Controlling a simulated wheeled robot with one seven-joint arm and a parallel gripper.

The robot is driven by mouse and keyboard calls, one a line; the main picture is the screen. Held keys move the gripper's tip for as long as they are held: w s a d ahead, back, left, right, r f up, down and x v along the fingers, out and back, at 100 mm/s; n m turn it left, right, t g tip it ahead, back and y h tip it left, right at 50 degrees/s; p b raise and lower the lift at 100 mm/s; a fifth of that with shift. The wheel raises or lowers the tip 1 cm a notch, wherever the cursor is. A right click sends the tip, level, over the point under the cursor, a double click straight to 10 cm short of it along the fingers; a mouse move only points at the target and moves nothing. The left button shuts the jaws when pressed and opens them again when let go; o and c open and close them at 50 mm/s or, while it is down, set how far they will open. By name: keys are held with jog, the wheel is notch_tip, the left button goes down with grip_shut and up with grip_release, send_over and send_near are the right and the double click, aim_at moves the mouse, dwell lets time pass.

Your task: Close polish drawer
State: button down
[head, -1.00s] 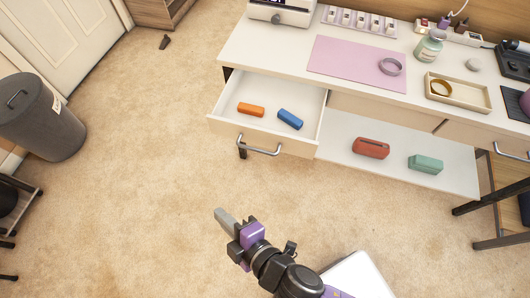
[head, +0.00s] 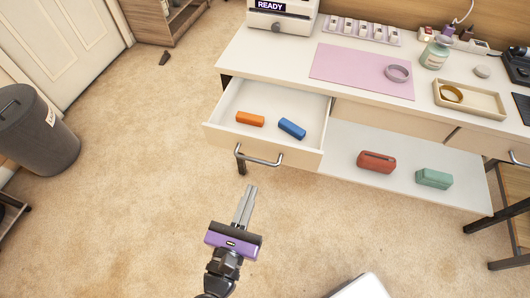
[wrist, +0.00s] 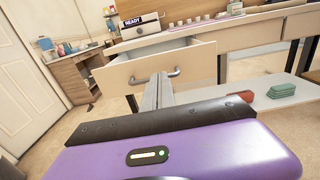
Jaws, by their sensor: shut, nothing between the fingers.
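The open drawer (head: 262,139) sticks out from the left part of the white desk, with a curved metal handle (head: 259,160) on its front. An orange block (head: 249,119) and a blue block (head: 292,129) lie inside it. My gripper (head: 246,192) is shut and empty, in front of and below the drawer in the head view, pointing toward its front. In the wrist view the drawer front (wrist: 185,65) and handle (wrist: 155,77) are ahead of the fingers (wrist: 160,88). The fingertips appear apart from the drawer front, though the exact gap is hard to tell.
A lower shelf (head: 400,196) right of the drawer holds a red case (head: 376,162) and a green case (head: 434,179). The desktop carries a pink mat (head: 350,66) and a beige tray (head: 480,107). A grey bin (head: 38,135) stands at the left. Carpet before the drawer is clear.

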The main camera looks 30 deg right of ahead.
aim_at(269, 144)
jog(key=b+x, duration=0.1)
jog(key=x, duration=1.1)
jog(key=shift+d+f+b, duration=0.1)
jog(key=shift+b, duration=0.3)
jog(key=shift+w, duration=0.1)
jog(key=shift+d, duration=0.1)
jog(key=p+x, duration=0.2)
jog(key=x, duration=1.5)
jog(key=shift+w+f+p, duration=0.1)
jog(key=shift+p, duration=0.3)
